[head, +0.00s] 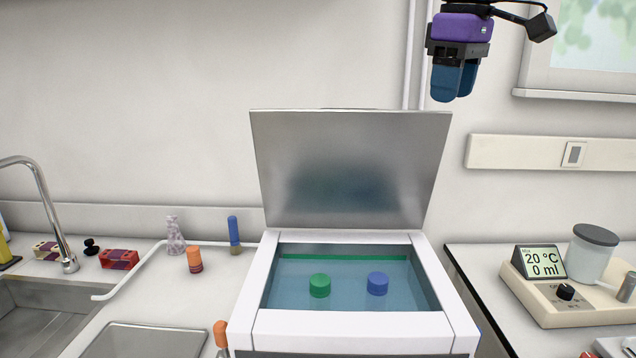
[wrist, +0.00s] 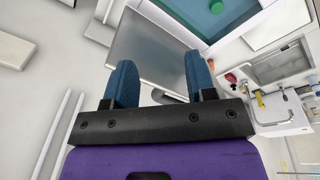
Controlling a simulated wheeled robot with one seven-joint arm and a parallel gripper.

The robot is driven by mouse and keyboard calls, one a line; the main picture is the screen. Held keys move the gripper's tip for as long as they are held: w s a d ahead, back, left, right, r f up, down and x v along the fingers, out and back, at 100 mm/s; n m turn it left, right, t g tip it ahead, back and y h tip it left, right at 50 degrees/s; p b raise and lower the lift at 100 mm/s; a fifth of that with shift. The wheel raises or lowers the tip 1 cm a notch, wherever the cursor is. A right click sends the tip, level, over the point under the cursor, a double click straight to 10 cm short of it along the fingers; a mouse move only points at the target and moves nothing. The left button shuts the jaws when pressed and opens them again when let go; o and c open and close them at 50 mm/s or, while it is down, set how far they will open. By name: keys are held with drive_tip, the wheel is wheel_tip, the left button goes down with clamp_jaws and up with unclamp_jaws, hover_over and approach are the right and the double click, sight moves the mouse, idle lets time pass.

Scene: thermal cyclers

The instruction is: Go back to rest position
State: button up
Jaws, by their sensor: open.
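My gripper (head: 455,82) is raised at the upper right in the head view, against the wall and above the right side of the raised lid. It has a purple body and blue fingers. In the wrist view my gripper (wrist: 158,85) shows two blue fingers spread apart with nothing between them. The gripper is open, empty and clear of the bath.
An open water bath (head: 350,332) holds a green-capped item (head: 319,285) and a blue-capped item (head: 377,283). Its metal lid (head: 350,170) stands up. A sink (head: 40,310) is at left. A stirrer hotplate (head: 575,295) is at right. The upper wall area is free.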

drive_tip(key=s+d+f+m+t, duration=0.2)
drive_tip(key=s+d+f+m, duration=0.2)
drive_tip(key=s+f, duration=0.4)
drive_tip(key=s+d+f+m+t, duration=0.1)
drive_tip(key=s+d+f+m, duration=0.3)
drive_tip(key=s, duration=0.8)
wheel_tip(320, 180, down, 5)
drive_tip(key=shift+d+r+m+t, duration=0.2)
drive_tip(key=shift+d+m+t, duration=0.2)
drive_tip(key=shift+d, duration=0.85)
